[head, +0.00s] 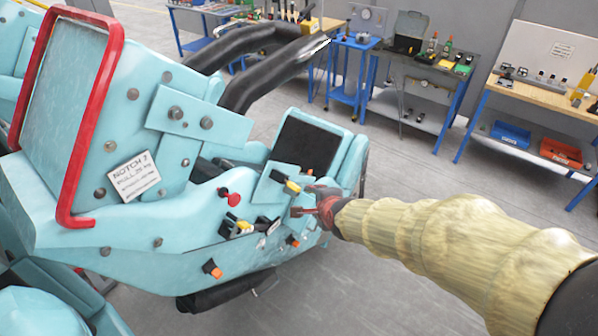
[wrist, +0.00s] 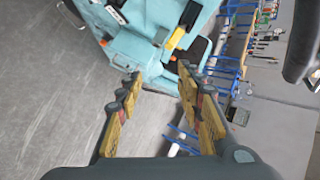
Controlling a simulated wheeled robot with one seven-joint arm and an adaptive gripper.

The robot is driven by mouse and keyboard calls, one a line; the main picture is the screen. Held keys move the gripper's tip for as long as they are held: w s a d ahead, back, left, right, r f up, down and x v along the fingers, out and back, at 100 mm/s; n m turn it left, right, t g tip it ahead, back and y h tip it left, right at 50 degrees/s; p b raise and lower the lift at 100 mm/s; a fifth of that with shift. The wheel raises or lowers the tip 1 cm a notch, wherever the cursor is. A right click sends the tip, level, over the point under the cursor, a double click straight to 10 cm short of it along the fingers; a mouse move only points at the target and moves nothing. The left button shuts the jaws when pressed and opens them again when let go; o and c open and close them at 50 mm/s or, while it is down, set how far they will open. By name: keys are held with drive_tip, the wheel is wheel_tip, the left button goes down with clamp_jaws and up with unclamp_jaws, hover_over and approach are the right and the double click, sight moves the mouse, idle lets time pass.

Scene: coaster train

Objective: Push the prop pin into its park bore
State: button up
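My gripper (head: 303,200) is at the side of the teal coaster car (head: 130,250), near its right end in the head view. In the wrist view the two fingers of my gripper (wrist: 160,73) stand apart with nothing between them. A red-headed knob (head: 230,197) sticks out of the car's side, left of my gripper. A yellow-ended part (head: 292,187) sits on a teal plate close beside my gripper. A yellow handle (head: 243,226) is lower down; a yellow part also shows beyond the fingers in the wrist view (wrist: 174,39). I cannot tell which piece is the prop pin, nor make out its park bore.
Orange-ended parts (head: 212,270) stick out low on the car's side. A red-framed panel (head: 72,110) and black padded bars (head: 270,75) stand above. Blue-legged workbenches (head: 440,75) with tools line the back. Grey floor (head: 410,175) between car and benches is clear.

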sight(294, 188)
drive_tip(key=shift+w+a+f+m+t+p, duration=0.25)
drive_tip(key=shift+w+a+f+m+p, duration=0.9)
drive_tip(key=shift+w, duration=0.7)
drive_tip(key=shift+w+a+f+m+t+p, duration=0.3)
drive_tip(key=shift+w+a+f+m+p, duration=0.6)
drive_tip(key=shift+w+m+p, duration=0.7)
drive_tip(key=shift+w+a+f+m+t+p, duration=0.25)
drive_tip(key=shift+w+a+f+m+p, duration=0.75)
drive_tip(key=shift+w, duration=1.05)
drive_tip(key=shift+c, duration=0.5)
drive_tip(key=c, duration=0.8)
clamp_jaws()
drive_tip(key=shift+f, duration=0.1)
drive_tip(key=shift+o, duration=1.2)
unclamp_jaws()
drive_tip(key=shift+s, duration=0.1)
drive_tip(key=shift+c, duration=1.2)
